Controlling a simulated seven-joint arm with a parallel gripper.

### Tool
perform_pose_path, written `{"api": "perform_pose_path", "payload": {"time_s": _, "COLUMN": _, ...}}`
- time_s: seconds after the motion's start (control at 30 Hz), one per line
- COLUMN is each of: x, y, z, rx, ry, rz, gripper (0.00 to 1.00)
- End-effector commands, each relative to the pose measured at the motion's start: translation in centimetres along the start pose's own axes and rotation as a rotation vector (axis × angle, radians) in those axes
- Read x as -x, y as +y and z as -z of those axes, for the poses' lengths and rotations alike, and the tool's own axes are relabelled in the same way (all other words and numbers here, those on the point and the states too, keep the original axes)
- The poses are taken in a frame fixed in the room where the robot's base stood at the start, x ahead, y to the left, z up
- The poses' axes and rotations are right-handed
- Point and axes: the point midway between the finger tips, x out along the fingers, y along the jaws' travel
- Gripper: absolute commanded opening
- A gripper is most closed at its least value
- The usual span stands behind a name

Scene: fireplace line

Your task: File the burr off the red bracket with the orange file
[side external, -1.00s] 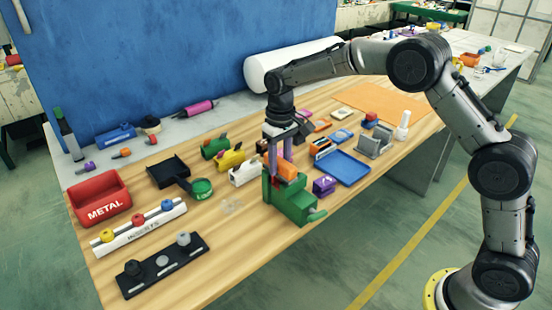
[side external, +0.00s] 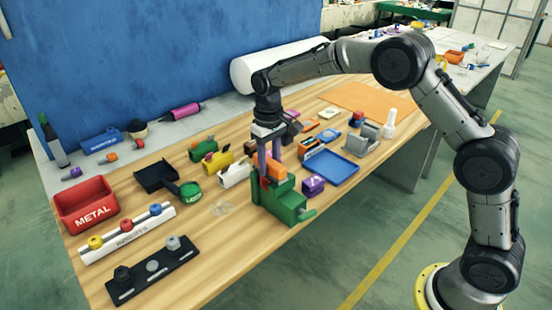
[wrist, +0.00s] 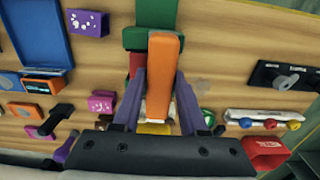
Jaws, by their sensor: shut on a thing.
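My gripper (side external: 269,160), with purple fingers, points down over the green vise (side external: 280,204) near the table's front edge. It is shut on the orange file (side external: 277,170), which lies across the vise top. In the wrist view the file (wrist: 165,75) runs between the two fingers, over the green vise (wrist: 150,14). The red bracket shows only as a small red part (wrist: 136,65) beside the file, at the vise; the file and fingers hide most of it. The burr cannot be made out, nor whether the file touches the bracket.
A purple block (side external: 313,185) and a blue tray (side external: 332,167) stand right of the vise. White, yellow and green clamp-like pieces stand behind left. A red METAL bin (side external: 86,206) and a black knob rack (side external: 152,271) are further left.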

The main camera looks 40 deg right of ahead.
Motion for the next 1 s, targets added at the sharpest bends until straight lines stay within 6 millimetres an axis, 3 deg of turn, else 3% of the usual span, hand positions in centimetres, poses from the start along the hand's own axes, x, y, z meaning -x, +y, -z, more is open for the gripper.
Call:
{"api": "perform_pose_path", "payload": {"time_s": 0.2, "x": -0.1, "y": -2.1, "z": 0.0, "rx": 0.002, "ry": -0.002, "rz": 0.000, "gripper": 0.00}}
{"api": "perform_pose_path", "payload": {"time_s": 0.27, "x": 0.3, "y": -1.9, "z": 0.0, "rx": -0.001, "ry": -0.001, "rz": 0.000, "gripper": 0.00}}
{"api": "perform_pose_path", "payload": {"time_s": 0.33, "x": 2.2, "y": -1.9, "z": 0.1, "rx": -0.001, "ry": 0.006, "rz": 0.001, "gripper": 0.00}}
{"api": "perform_pose_path", "payload": {"time_s": 1.0, "x": 7.9, "y": -1.9, "z": 0.0, "rx": -0.001, "ry": 0.002, "rz": 0.001, "gripper": 0.00}}
